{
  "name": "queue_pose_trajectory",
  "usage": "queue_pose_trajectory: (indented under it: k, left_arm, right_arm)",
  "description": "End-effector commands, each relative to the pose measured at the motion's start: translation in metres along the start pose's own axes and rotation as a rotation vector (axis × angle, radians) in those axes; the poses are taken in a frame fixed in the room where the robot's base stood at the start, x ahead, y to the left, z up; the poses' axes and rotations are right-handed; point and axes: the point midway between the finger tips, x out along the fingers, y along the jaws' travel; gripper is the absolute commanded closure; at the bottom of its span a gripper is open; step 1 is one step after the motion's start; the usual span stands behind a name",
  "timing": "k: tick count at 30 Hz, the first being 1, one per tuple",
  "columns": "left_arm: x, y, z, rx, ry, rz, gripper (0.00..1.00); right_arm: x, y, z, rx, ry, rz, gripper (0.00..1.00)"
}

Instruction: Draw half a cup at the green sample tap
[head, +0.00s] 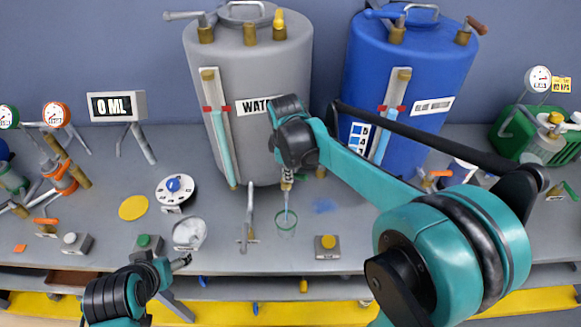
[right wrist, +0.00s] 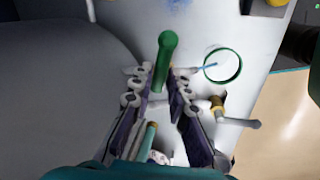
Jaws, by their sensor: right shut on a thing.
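My right gripper (head: 292,140) is at the front of the grey water tank (head: 262,80). In the right wrist view the jaws (right wrist: 168,85) are shut on the green tap handle (right wrist: 167,48). The sample cup (head: 286,224), clear with a green rim, stands upright on the bench below the tap. It also shows in the right wrist view (right wrist: 222,66). A thin blue stream (right wrist: 208,67) runs from the spout into the cup; the level inside cannot be made out. My left gripper (head: 182,261) is low at the left, away from the cup; its jaws are unclear.
A display (head: 116,106) reads 0 ML. A blue tank (head: 410,75) stands to the right. A glass dish (head: 190,233) and dial (head: 175,188) lie left.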

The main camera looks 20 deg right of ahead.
Motion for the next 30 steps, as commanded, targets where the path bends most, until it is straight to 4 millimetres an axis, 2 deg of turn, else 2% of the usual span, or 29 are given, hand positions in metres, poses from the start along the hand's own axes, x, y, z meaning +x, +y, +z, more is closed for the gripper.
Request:
queue_pose_trajectory:
  k: [9,10,12,23,26,30]
  left_arm:
    - [0.000,0.000,0.000,0.000,0.000,0.000,0.28]
    - [-0.001,0.000,0.000,0.000,0.000,0.000,0.28]
    - [-0.001,0.000,0.000,0.000,0.000,0.000,0.28]
    - [-0.001,0.000,0.000,0.000,0.000,0.000,0.28]
    - [-0.001,0.000,0.000,0.000,0.000,0.000,0.28]
    - [-0.001,0.000,0.000,0.000,0.000,0.000,0.28]
  right_arm:
    - [0.001,0.000,0.000,0.019,-0.003,0.001,1.00]
    - [0.001,0.000,0.000,0.019,-0.003,0.001,0.76]
    - [0.001,0.000,0.000,0.018,-0.003,0.001,0.63]
    - [-0.004,0.000,0.000,0.018,-0.003,0.001,0.63]
    - [-0.017,0.000,-0.001,0.017,-0.003,0.001,0.63]
    - [-0.046,0.000,0.000,0.017,-0.003,0.001,0.63]
